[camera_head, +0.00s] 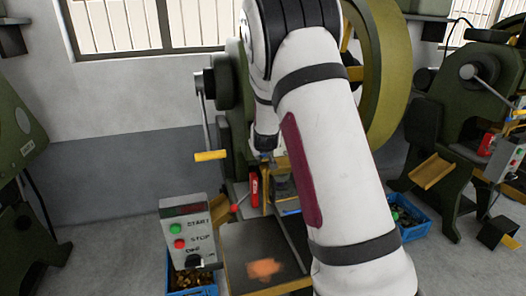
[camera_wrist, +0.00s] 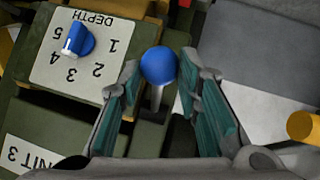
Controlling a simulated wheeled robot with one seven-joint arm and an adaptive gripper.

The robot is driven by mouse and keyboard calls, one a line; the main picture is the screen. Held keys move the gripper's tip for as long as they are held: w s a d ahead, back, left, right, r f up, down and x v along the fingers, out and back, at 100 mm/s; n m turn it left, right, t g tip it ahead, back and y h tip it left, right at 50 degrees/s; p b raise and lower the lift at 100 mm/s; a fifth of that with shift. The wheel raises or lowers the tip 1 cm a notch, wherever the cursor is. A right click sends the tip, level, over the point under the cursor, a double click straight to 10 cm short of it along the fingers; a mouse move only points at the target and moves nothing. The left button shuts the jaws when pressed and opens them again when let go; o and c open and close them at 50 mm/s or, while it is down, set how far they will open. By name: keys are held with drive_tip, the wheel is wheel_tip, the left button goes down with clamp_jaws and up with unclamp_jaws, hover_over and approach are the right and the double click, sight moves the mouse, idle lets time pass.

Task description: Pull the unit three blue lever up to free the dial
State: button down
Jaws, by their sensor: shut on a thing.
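The blue ball knob of the lever (camera_wrist: 158,62) shows in the wrist view, on a pale metal stem rising from a slot in the green housing. My gripper (camera_wrist: 159,75) is shut on the blue lever, one teal-padded finger on each side of the ball. The blue dial (camera_wrist: 80,39) sits to the left on a pale plate marked DEPTH, with numbers 1 to 5. Its white mark points near 4 and 5. A label ending in "NIT 3" (camera_wrist: 30,155) is at the lower left. In the head view my arm hides much of the machine.
In the head view, a control box (camera_head: 188,232) with green and red buttons stands in front. A dark table (camera_head: 240,240) bears an orange patch. A yellow handle (camera_head: 211,156) juts out left. Other green presses stand left and right, with a blue bin (camera_head: 411,230) on the floor.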

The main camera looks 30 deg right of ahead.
drive_tip(key=shift+w+d+r, duration=0.15)
drive_tip(key=shift+w+r, duration=0.1)
drive_tip(key=shift+r, duration=0.3)
drive_tip(key=c, duration=1.2)
unclamp_jaws()
drive_tip(key=shift+f, duration=0.2)
drive_tip(key=shift+s, duration=0.1)
drive_tip(key=v, duration=1.2)
drive_tip(key=shift+f, duration=0.15)
